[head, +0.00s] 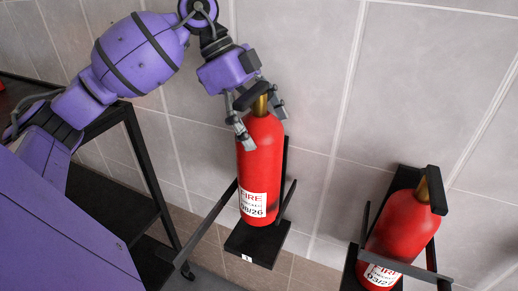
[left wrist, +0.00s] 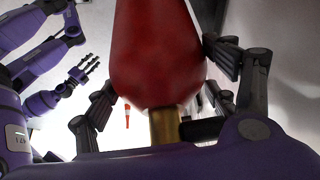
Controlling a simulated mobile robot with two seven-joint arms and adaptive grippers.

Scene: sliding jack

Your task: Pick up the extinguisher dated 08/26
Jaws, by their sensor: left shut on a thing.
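The red extinguisher labelled 08/26 (head: 262,160) stands upright in a black wall bracket (head: 258,246) in the middle of the head view. My left gripper (head: 262,118) is shut around its upper part, just below the black handle and brass neck. In the left wrist view the red body (left wrist: 158,55) and brass neck (left wrist: 164,126) lie between the fingers. The bracket's side bars point outward, with none across the label. My right gripper (left wrist: 84,70) shows small at the left of the left wrist view, its fingers spread and empty.
A second red extinguisher (head: 405,225), its label partly covered and reading about 03/2-something, stands in another bracket at the lower right, with a bar across its front. A black shelf frame (head: 145,180) stands at the left. The tiled wall (head: 290,60) is close behind.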

